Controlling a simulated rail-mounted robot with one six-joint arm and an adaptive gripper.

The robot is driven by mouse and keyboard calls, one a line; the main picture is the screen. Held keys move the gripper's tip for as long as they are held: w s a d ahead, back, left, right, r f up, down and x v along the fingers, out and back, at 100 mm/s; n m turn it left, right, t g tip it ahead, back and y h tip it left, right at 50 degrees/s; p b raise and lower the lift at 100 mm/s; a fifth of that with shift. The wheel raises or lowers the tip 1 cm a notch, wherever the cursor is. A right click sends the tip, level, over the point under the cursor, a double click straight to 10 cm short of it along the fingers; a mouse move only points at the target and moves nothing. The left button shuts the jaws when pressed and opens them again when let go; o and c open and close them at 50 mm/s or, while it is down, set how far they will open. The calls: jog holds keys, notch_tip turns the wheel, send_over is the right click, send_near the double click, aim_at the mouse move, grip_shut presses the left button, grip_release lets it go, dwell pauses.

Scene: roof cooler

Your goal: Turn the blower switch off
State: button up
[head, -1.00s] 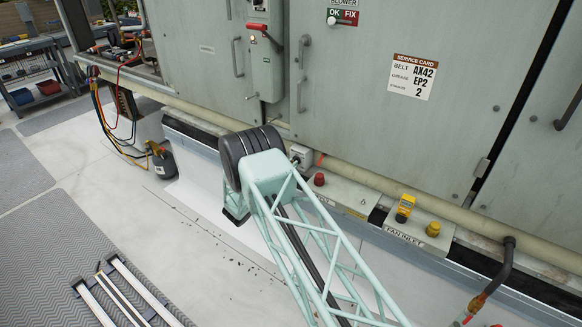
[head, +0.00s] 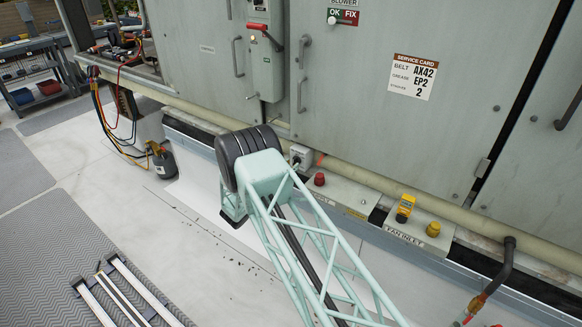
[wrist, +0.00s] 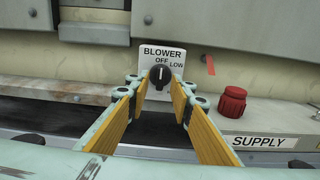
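The blower switch (wrist: 160,76) is a round black knob on a white plate marked BLOWER, OFF and LOW, in the middle of the wrist view. Its white pointer line stands roughly upright, towards the word OFF. My gripper (wrist: 160,93) is open, its two yellow-padded fingers left and right of the knob in the picture. Nothing is between them in their grasp; whether the tips reach the knob's depth I cannot tell. In the head view the small grey switch box (head: 300,155) shows just right of my arm; the gripper is hidden there.
A red knob (wrist: 232,101) by the SUPPLY label sits right of the switch. A pale pipe (head: 390,197) runs along the cabinet base. Yellow fittings (head: 405,208) stand farther right, and a red-handled lever box (head: 264,50) is above.

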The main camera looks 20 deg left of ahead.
jog(key=v, duration=1)
jog(key=shift+s, duration=0.35)
jog(key=shift+r, duration=0.1)
